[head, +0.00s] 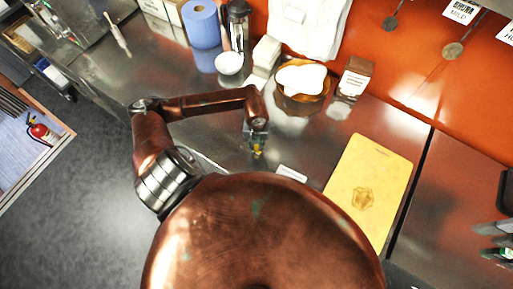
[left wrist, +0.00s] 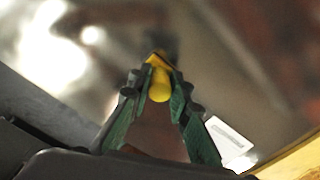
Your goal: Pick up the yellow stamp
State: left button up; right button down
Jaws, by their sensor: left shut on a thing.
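The yellow stamp (left wrist: 159,82) is between the fingertips of my left gripper (left wrist: 155,95), with its rounded yellow end toward the wrist camera. In the head view my left gripper (head: 257,148) hangs over the steel counter, and a small bit of the yellow stamp (head: 258,154) shows at its tips. The gripper is shut on the stamp. I cannot tell for sure whether the stamp is clear of the counter. My right gripper is in neither view.
A yellow board (head: 368,190) lies on the counter at right, with a white card (head: 291,173) left of it. Behind stand a copper bowl (head: 302,82), a box (head: 355,77), a white bowl (head: 229,63) and a blue roll (head: 201,24). The counter left of the gripper is clear.

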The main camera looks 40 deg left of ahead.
pick_arm(q)
grip_shut()
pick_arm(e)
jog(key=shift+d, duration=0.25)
